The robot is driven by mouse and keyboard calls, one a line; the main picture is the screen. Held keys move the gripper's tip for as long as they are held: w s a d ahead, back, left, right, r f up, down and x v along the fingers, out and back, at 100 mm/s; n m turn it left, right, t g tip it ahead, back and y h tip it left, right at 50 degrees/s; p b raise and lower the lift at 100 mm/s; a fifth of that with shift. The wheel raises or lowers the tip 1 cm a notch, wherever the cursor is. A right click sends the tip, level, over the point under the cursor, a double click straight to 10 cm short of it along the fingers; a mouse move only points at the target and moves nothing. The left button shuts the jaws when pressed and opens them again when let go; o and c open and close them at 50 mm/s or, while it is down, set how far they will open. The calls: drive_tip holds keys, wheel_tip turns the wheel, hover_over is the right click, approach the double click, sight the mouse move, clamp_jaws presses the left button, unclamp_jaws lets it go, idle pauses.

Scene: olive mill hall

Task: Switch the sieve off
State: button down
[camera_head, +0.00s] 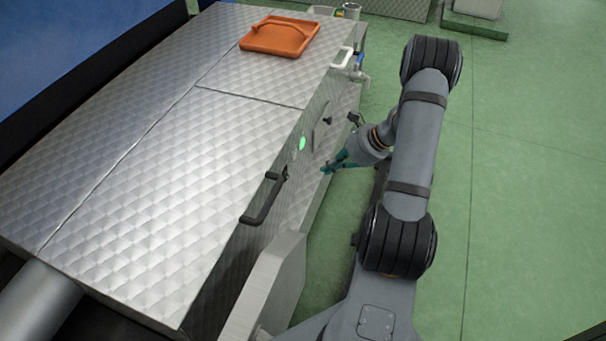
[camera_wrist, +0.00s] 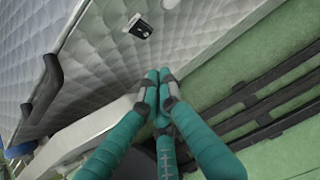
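The metal machine (camera_head: 175,150), with a quilted steel surface, fills the left and middle of the head view; I take it to be the sieve. A green spot (camera_head: 302,143) glows on its side panel. In the wrist view, a small dark-and-white fitting (camera_wrist: 140,27) sits on the quilted panel, possibly a switch; its position cannot be read. My gripper (camera_head: 326,169) is beside this side panel, below and right of the green spot. In the wrist view its teal fingers (camera_wrist: 158,76) are together at the tips with nothing between them, apart from the fitting. Whether they touch the panel is unclear.
A black handle (camera_head: 265,199) juts from the machine's side; it also shows in the wrist view (camera_wrist: 42,92). A dark knob (camera_head: 327,121) and a tap (camera_head: 358,75) are farther along. An orange lid (camera_head: 280,36) lies on top. Green floor (camera_head: 530,180) is clear at right.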

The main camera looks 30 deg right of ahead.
sight(286, 174)
drive_tip(key=w+a+r+b+x, duration=0.1)
drive_tip(key=b+x, duration=0.2)
drive_tip(key=x, duration=0.9)
drive_tip(key=shift+w+a, duration=0.4)
drive_tip(key=shift+w, duration=0.1)
drive_tip(key=shift+b, duration=0.35)
